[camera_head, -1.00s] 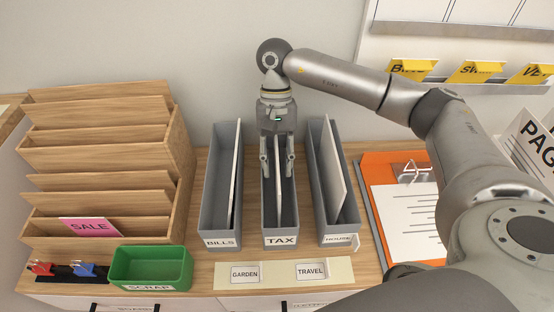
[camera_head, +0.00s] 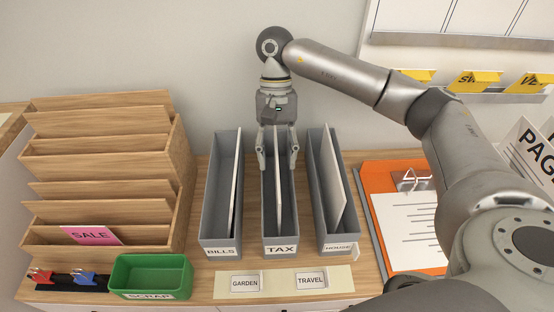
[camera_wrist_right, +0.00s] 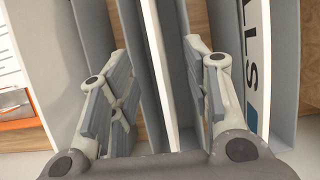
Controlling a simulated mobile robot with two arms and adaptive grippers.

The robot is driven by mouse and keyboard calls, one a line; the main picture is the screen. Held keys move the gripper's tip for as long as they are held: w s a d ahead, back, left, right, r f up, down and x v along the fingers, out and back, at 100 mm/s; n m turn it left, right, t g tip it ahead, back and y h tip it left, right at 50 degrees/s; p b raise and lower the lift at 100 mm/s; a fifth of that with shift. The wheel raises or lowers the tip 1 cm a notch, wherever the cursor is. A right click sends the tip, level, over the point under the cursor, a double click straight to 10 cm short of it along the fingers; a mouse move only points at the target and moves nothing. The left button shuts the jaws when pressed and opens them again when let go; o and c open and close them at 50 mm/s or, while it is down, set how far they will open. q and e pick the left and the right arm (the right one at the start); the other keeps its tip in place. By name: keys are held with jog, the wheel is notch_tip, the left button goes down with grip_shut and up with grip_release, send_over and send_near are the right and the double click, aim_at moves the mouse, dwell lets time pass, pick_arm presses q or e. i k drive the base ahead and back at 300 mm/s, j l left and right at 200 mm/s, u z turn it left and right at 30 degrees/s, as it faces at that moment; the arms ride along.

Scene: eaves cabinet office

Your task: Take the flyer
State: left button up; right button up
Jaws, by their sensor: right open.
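A pink sheet marked SALE (camera_head: 92,237), the only thing that looks like a flyer, stands in the front slot of the wooden sorter (camera_head: 165,228) at the left. My right gripper (camera_head: 278,165) is open over the grey TAX box (camera_head: 281,251), far to the right of the pink sheet. Its fingers stand on either side of a thin white sheet (camera_head: 278,150) in that box. The wrist view shows this white sheet (camera_wrist_right: 156,60) between the spread fingers (camera_wrist_right: 165,85), with gaps on both sides. My left gripper is not in view.
The grey BILLS box (camera_head: 220,252) and HOUSE box (camera_head: 338,248) flank the TAX box closely. An orange clipboard (camera_head: 375,180) lies at right, partly behind my arm.

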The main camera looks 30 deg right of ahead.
aim_at(85, 234)
jog(key=k+j, duration=0.5)
jog(key=k, duration=0.15)
jog(key=k+j, duration=0.5)
jog(key=k, duration=0.2)
